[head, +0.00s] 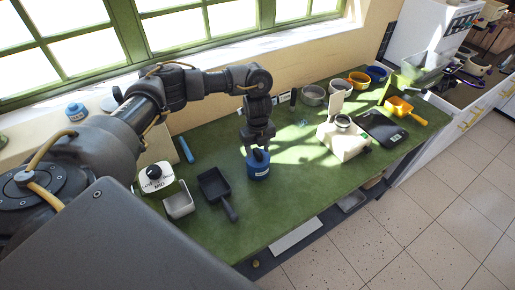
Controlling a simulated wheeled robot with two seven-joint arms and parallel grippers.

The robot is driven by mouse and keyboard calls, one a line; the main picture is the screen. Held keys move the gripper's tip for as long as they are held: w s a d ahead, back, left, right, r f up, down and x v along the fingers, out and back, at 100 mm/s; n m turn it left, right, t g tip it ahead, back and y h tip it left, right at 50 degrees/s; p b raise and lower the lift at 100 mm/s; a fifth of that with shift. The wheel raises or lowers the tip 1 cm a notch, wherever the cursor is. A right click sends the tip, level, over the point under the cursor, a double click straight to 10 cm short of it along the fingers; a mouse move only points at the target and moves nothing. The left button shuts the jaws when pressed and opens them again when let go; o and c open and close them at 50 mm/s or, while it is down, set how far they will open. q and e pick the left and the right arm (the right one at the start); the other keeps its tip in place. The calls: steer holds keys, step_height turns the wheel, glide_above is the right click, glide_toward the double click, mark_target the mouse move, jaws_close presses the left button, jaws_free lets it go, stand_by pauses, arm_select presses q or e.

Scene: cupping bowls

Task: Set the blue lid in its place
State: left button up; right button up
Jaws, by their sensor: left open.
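A blue canister (258,171) with a pale label stands upright on the green worktop (300,190), near the middle of the view. A darker blue lid (260,156) with a raised top shows on the canister; I cannot tell how fully it is seated. My left gripper (258,149) points down right above it, with open fingers around or just over the raised top. The gripper hides part of the lid. My right gripper is not in view.
Left of the canister are a black scoop (216,190), a grey metal tin (179,204) and a white box (155,179). A cream grinder-like device (343,143), a black scale (382,128) and several bowls lie to the right. Worktop in front is clear.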

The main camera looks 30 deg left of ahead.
mark_target(258, 151)
arm_select(q)
steer(key=shift+o, duration=0.8)
step_height(258, 151, up, 3)
steer(key=shift+f+p, duration=0.2)
steer(key=shift+p, duration=0.5)
steer(key=shift+r, duration=2.7)
